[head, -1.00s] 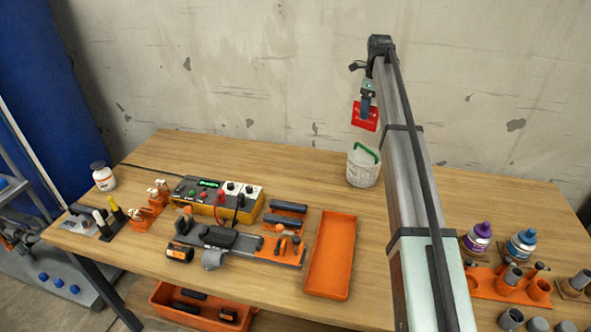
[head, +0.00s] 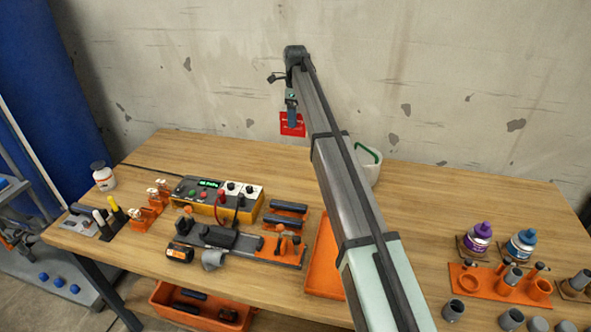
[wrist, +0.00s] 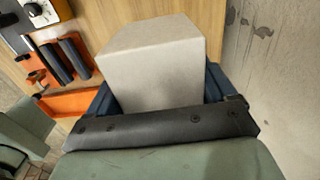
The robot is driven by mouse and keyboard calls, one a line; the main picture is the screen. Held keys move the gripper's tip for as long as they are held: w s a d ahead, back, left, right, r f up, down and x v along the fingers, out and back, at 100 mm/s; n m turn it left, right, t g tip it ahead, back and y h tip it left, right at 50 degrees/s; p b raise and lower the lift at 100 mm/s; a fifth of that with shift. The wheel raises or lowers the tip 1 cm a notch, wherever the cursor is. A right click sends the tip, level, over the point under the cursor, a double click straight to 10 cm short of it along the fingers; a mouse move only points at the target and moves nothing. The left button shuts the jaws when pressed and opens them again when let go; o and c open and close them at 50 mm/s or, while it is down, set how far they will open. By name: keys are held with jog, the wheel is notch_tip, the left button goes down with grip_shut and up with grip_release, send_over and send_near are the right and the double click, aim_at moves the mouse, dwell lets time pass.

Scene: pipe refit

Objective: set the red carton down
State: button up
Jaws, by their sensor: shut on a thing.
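The red carton (head: 292,125) hangs from my gripper (head: 291,108) in the head view, held above the back of the wooden table and in front of the wall. In the wrist view a pale, box-shaped face of the carton (wrist: 160,62) fills the middle, between the dark blue fingers of my gripper (wrist: 160,95). My gripper is shut on the carton. The carton is clear of the table.
Bare wooden table (head: 200,150) lies at the back, left of my arm. A yellow instrument box (head: 215,200) stands in front of it. An orange tray (head: 325,262) and a white bucket (head: 370,165) are partly hidden by my arm. Bottles (head: 479,236) stand right.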

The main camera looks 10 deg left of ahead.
notch_tip(320, 180, down, 17)
jog(key=shift+r, duration=0.1)
dwell(0.7)
jog(key=o, duration=1.1)
notch_tip(320, 180, up, 12)
jog(key=shift+r, duration=0.1)
